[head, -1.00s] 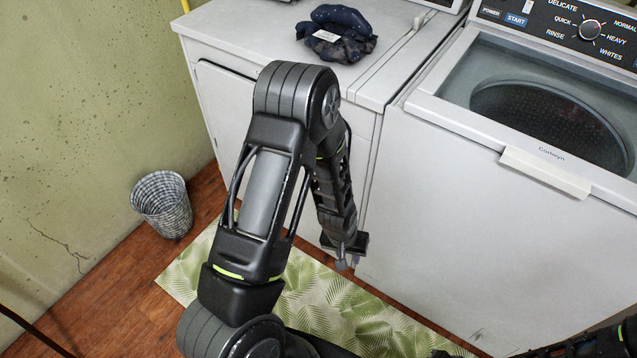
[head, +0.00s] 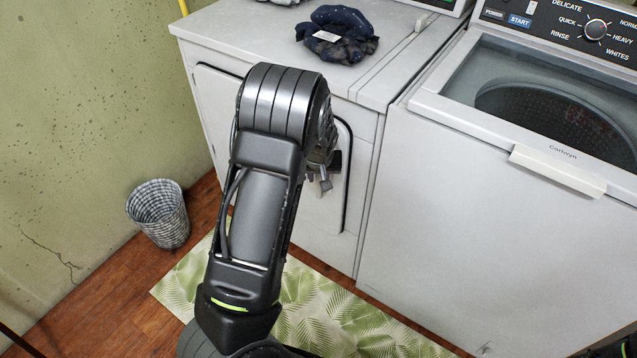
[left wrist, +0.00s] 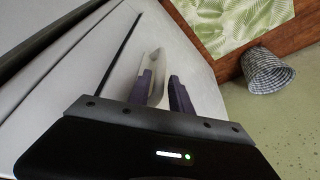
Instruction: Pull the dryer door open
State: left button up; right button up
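The white dryer (head: 290,120) stands by the left wall, and its door (head: 218,95), outlined by a dark seam, is shut. My left arm hides much of the door. My left gripper (head: 322,184) is in front of the door's right part. In the left wrist view, its two dark purple-grey fingers (left wrist: 164,88) are apart. A pale raised piece (left wrist: 155,72), which looks like the door handle, shows between them against the door (left wrist: 183,60). I cannot tell whether the fingers touch it.
A washer (head: 480,220) with an open top stands to the right. A woven basket (head: 160,212) stands by the left wall. A leaf-patterned mat (head: 330,310) lies on the wood floor before the dryer.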

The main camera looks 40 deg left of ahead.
aim_at(318, 180)
pick_arm(q)
jog(key=x, duration=0.5)
jog(key=shift+w+a+f, duration=0.1)
jog(key=shift+w+f, duration=0.05)
jog(key=shift+f, duration=0.2)
jog(key=shift+c, duration=0.6)
grip_shut()
dwell(0.5)
